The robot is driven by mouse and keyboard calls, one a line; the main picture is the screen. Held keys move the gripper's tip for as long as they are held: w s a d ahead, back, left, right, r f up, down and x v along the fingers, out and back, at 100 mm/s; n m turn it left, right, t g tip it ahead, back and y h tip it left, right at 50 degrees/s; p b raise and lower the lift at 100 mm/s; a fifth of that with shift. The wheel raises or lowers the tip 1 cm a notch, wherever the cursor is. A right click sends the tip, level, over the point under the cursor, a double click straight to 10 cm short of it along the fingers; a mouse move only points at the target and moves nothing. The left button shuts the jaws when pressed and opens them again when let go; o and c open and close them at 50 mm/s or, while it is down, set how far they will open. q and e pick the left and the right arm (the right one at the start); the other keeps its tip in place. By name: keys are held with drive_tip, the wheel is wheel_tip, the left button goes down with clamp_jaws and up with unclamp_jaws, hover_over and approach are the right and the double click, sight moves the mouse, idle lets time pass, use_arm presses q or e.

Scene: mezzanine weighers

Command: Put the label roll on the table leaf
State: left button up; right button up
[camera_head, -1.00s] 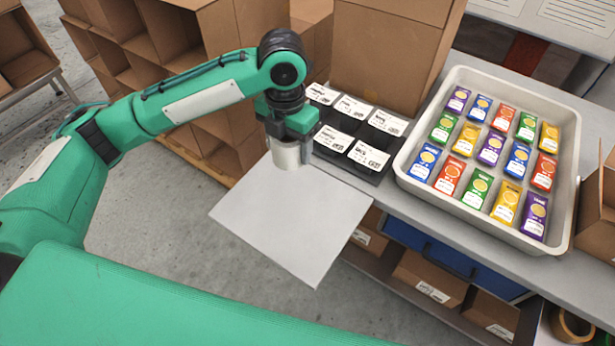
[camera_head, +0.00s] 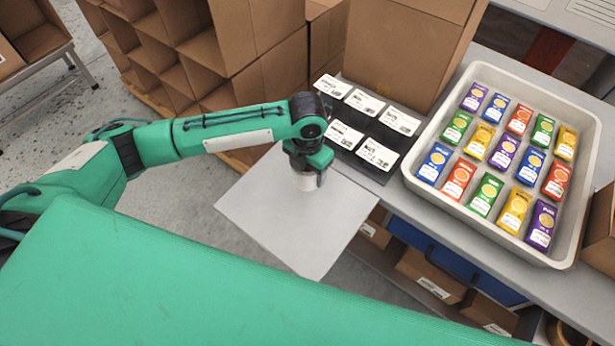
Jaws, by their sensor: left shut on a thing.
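The label roll (camera_head: 305,182) is a small white cylinder, mostly hidden under my left gripper (camera_head: 308,174). My left gripper is shut on it from above. The roll is over the table leaf (camera_head: 275,236), a pale grey square flap that sticks out from the table's left edge. The roll is near the leaf's inner part; I cannot tell whether its base touches the leaf. My right gripper is not in view.
A black tray of white label cards (camera_head: 376,154) lies just right of the gripper. A grey tray (camera_head: 412,178) holds several rows of coloured packets. A tall cardboard box (camera_head: 400,50) stands behind. The leaf's front part is clear.

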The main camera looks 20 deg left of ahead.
sight(308, 181)
use_arm(q)
drive_tip(key=shift+f, duration=0.55)
wheel_tip(308, 181, down, 3)
drive_tip(key=shift+f+p, duration=0.2)
drive_tip(key=shift+p, duration=0.25)
drive_tip(key=shift+f, duration=0.15)
drive_tip(key=shift+f, duration=0.1)
drive_tip(key=o, duration=1.1)
drive_tip(key=shift+c, duration=0.2)
